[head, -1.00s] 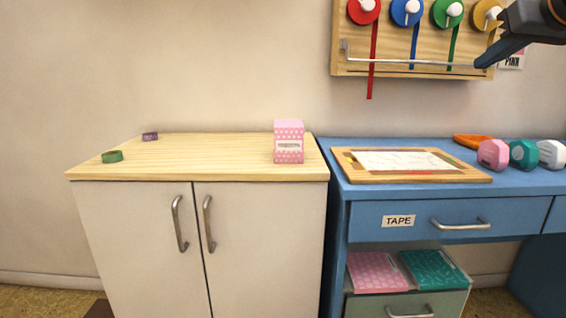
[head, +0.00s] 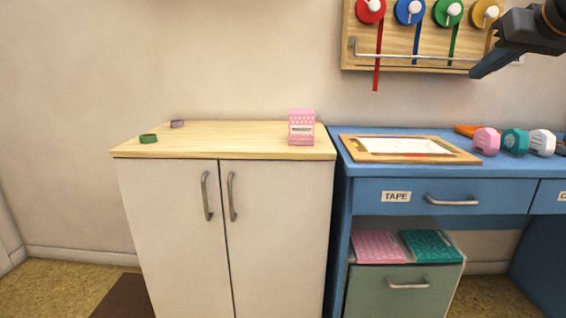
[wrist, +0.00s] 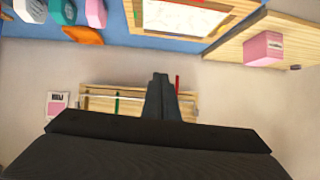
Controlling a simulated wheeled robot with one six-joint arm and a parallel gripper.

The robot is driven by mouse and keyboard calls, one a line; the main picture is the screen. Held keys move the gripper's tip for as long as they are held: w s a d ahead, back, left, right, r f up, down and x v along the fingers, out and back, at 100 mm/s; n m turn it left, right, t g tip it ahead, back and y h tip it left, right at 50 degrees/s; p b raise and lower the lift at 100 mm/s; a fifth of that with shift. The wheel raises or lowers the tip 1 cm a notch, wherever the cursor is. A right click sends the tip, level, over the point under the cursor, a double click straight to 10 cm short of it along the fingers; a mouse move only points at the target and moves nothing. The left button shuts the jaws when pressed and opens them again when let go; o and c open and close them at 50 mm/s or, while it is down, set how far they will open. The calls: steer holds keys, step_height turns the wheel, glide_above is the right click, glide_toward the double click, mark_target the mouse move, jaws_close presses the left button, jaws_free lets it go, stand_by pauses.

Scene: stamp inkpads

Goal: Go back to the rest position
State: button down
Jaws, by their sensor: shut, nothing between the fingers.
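My gripper (head: 480,70) is at the upper right of the head view, raised in front of the ribbon rack and above the blue desk. Its dark fingers are together with nothing between them. In the wrist view my gripper (wrist: 160,80) points toward the wall, and the picture is upside down, with the desk at the top. The gripper appears apart from the furniture.
The blue desk (head: 440,190) bears a wooden-framed board (head: 410,148) and pink, teal and white dispensers (head: 514,142). The ribbon rack (head: 430,35) hangs above the desk.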

steer(key=s+a+f+n+g+y, duration=0.1)
steer(key=s+a+f+g+y, duration=0.15)
steer(key=a+f, duration=1)
steer(key=s+a+f+n+g+y, duration=0.1)
steer(key=a+f+g, duration=0.3)
steer(key=a+f, duration=0.9)
steer(key=s+a+f+n+g, duration=0.2)
steer(key=s+a+f+g, duration=0.35)
steer(key=s+a, duration=0.75)
steer(key=s+a+f+n+h, duration=0.1)
steer(key=s+a+f+n, duration=0.1)
steer(key=s+f, duration=0.35)
steer(key=s+a+f+n+h, duration=0.1)
steer(key=s+a+f+h, duration=0.2)
steer(key=s, duration=0.4)
steer(key=d+r+m+p, duration=0.7)
steer(key=d+r+p, duration=1.4)
steer(key=r+p, duration=0.5)
steer(key=p, duration=0.4)
steer(key=shift+d, duration=0.15)
